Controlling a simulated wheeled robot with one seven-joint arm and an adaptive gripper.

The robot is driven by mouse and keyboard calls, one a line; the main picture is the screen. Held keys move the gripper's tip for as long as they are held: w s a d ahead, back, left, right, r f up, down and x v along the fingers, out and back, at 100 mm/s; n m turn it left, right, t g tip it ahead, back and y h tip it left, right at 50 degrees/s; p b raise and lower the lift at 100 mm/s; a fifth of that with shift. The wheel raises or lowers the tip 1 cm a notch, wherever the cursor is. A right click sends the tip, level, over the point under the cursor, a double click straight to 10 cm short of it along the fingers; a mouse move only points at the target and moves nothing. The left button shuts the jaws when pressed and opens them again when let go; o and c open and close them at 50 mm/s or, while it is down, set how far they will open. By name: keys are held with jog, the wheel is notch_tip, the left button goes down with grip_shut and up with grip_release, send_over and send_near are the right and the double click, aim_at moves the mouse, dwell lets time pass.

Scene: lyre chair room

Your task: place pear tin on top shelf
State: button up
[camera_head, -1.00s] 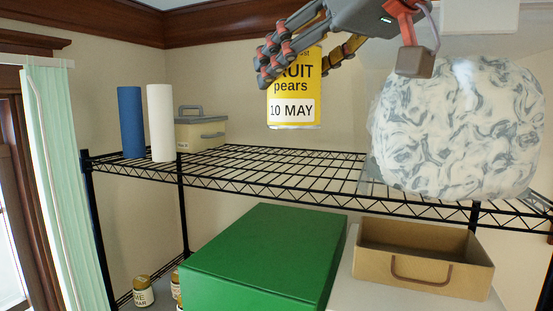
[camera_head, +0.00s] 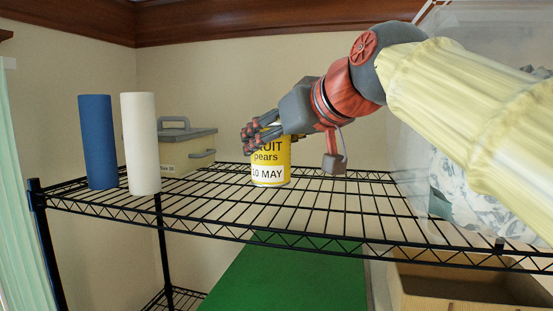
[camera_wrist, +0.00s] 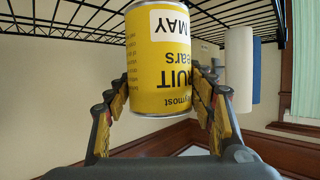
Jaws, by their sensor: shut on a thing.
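The pear tin (camera_head: 269,173) is a yellow can with a white "10 MAY" band. It is upright over the wire top shelf (camera_head: 320,205), toward its back; its base looks at or just above the wires, and I cannot tell if it touches. My gripper (camera_head: 262,134) reaches in from the right and is shut around the tin's upper part. In the wrist view the tin (camera_wrist: 158,60) appears upside down between the two fingers of my gripper (camera_wrist: 160,98), with the shelf wires (camera_wrist: 60,18) behind its base.
A blue roll (camera_head: 98,142), a white roll (camera_head: 141,144) and a grey-lidded box (camera_head: 187,152) stand at the shelf's left end. A marbled wrapped bundle (camera_head: 465,200) is at the right, partly behind my arm. Below are a green box (camera_head: 290,280) and a cardboard tray (camera_head: 470,292). The shelf's middle front is clear.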

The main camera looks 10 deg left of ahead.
aim_at(270, 160)
jog(key=shift+w+a+f, duration=0.15)
jog(key=shift+w+f, duration=0.15)
notch_tip(270, 160, down, 3)
jog(key=shift+w+a+r+p, duration=0.1)
jog(key=shift+p, duration=0.4)
jog(key=shift+f, duration=0.35)
jog(key=shift+f, duration=0.25)
jog(key=o, duration=1.5)
jog(key=shift+o, duration=0.4)
jog(key=shift+r, duration=0.1)
jog(key=shift+r, duration=0.2)
jog(key=b+v, duration=0.3)
jog(key=v, duration=0.9)
jog(key=shift+f, duration=0.15)
